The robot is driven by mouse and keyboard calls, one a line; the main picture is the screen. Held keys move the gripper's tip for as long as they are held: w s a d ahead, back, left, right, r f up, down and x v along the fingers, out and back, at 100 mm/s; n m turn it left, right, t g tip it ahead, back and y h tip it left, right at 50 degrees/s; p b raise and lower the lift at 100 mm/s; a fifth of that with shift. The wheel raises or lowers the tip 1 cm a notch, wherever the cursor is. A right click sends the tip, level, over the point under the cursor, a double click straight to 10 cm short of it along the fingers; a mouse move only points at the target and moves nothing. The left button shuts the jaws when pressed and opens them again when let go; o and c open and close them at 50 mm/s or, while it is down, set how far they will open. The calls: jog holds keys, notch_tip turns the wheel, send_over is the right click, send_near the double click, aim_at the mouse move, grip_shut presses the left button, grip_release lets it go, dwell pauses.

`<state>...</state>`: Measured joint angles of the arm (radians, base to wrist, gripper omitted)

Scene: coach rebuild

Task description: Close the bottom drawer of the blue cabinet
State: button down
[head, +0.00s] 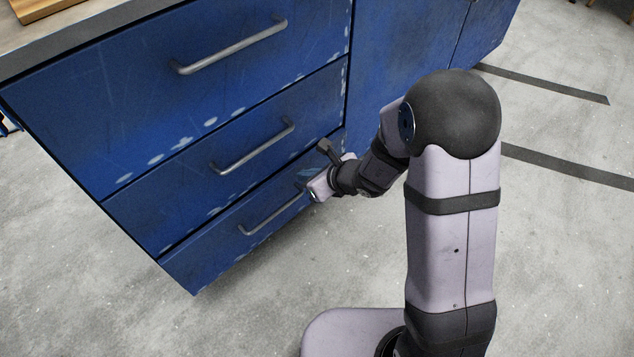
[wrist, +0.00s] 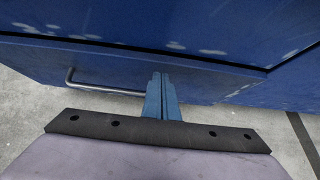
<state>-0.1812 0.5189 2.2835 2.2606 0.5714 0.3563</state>
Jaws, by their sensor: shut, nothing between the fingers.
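The blue cabinet (head: 366,40) has a stack of three drawers on its left side. The bottom drawer (head: 205,262) looks flush with the drawers above it, with no open gap showing. Its metal bar handle (head: 268,214) also shows in the wrist view (wrist: 100,88), left of the fingers. My gripper (head: 306,176) is at the right part of the bottom drawer's front, right of the handle. In the wrist view my gripper (wrist: 162,95) has its blue fingers shut together, empty, pointing at the drawer front. Whether the tips touch it I cannot tell.
The middle drawer (head: 200,190) and top drawer (head: 130,110) above are closed, each with a bar handle. A wooden board (head: 40,8) lies on the countertop. The grey floor (head: 80,290) in front is clear, with dark strips (head: 580,165) at right.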

jog(key=shift+w+a, duration=0.6)
jog(key=shift+a, duration=0.05)
jog(key=shift+w+a, duration=0.7)
jog(key=shift+w+a+r, duration=0.2)
jog(key=shift+w+a, duration=0.05)
jog(key=shift+b, duration=0.3)
jog(key=s+d+b, duration=0.1)
jog(key=s+d, duration=0.2)
jog(key=p, duration=0.4)
send_near(292, 167)
jog(key=s+d+r, duration=0.1)
jog(key=s+d, duration=0.3)
jog(key=shift+r, duration=0.3)
